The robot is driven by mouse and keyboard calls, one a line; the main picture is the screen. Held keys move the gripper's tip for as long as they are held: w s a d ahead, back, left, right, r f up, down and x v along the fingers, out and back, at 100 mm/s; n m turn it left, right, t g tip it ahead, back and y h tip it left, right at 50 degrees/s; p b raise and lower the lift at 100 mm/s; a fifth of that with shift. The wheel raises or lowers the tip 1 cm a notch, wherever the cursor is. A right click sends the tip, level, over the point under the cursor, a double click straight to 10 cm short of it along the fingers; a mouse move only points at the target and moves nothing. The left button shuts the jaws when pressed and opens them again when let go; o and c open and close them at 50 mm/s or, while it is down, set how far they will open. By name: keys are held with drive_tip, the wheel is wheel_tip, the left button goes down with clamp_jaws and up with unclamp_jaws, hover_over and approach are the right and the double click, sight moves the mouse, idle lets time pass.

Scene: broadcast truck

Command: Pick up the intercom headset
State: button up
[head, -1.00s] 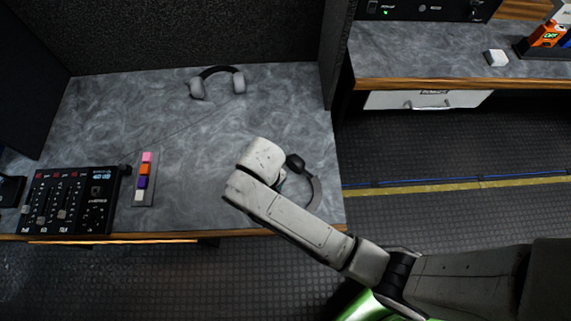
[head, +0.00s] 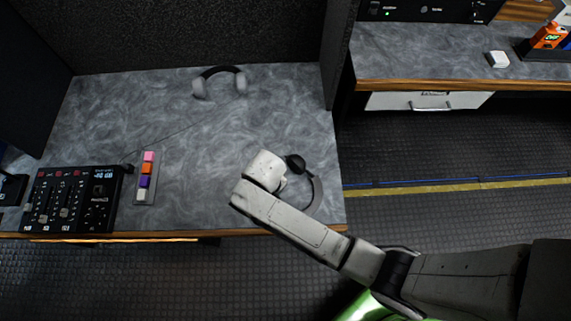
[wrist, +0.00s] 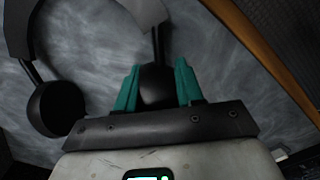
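The intercom headset (head: 295,164), with a dark ear cup and a grey band, lies near the front right corner of the desk in the head view. My arm hides part of it there. In the wrist view its band is at the top and one black ear cup (wrist: 57,108) is at the left. The other dark cup is between the teal fingers of my gripper (wrist: 158,82). It fills the gap, but whether the fingers press on it I cannot tell. The head view hides my fingers behind the wrist.
A second, grey headset (head: 219,83) lies at the back of the desk (head: 95,110). An audio mixer (head: 70,200) and a strip of coloured buttons (head: 146,178) are at the left. A dark partition (head: 337,55) stands at the right edge. The desk's middle is clear.

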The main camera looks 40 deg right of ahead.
clamp_jaws()
